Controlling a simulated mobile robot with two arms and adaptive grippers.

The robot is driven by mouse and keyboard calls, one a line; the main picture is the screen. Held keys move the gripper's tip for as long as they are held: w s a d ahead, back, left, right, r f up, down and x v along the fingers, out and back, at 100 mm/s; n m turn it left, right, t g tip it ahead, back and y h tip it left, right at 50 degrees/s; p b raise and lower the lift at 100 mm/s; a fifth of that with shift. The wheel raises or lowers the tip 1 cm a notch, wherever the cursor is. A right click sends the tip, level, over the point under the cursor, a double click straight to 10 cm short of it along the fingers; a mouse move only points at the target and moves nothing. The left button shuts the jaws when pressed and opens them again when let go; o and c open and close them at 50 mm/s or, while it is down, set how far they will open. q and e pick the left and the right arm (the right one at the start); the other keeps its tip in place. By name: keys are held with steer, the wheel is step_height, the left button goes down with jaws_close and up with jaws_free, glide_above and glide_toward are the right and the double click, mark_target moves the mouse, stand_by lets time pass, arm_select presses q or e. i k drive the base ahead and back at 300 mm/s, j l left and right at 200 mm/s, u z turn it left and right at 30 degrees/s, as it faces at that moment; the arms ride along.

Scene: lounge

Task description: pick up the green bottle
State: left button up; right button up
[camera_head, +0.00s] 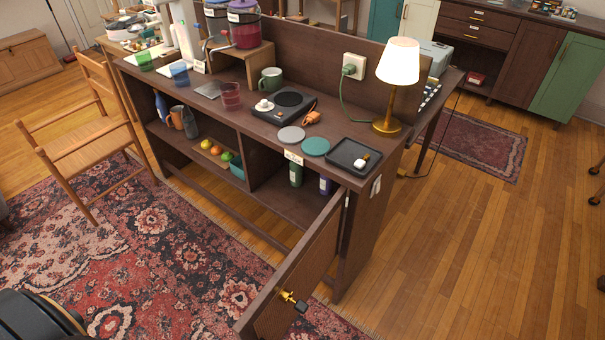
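The green bottle (296,174) stands upright on the shelf inside the right compartment of the dark wooden counter unit (262,196). Its top is partly hidden by the counter edge and a small price label (293,157). Neither of my grippers shows in this view.
The counter top holds a black tray (345,165), a teal disc (316,146), a hot plate (285,107) and a lit lamp (398,65). A wooden chair (85,150) stands at the left. The patterned rug (150,250) in front is clear.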

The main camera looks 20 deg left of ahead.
mark_target(296, 170)
steer(key=j, duration=0.7)
steer(key=k+j, duration=0.15)
steer(key=j, duration=0.6)
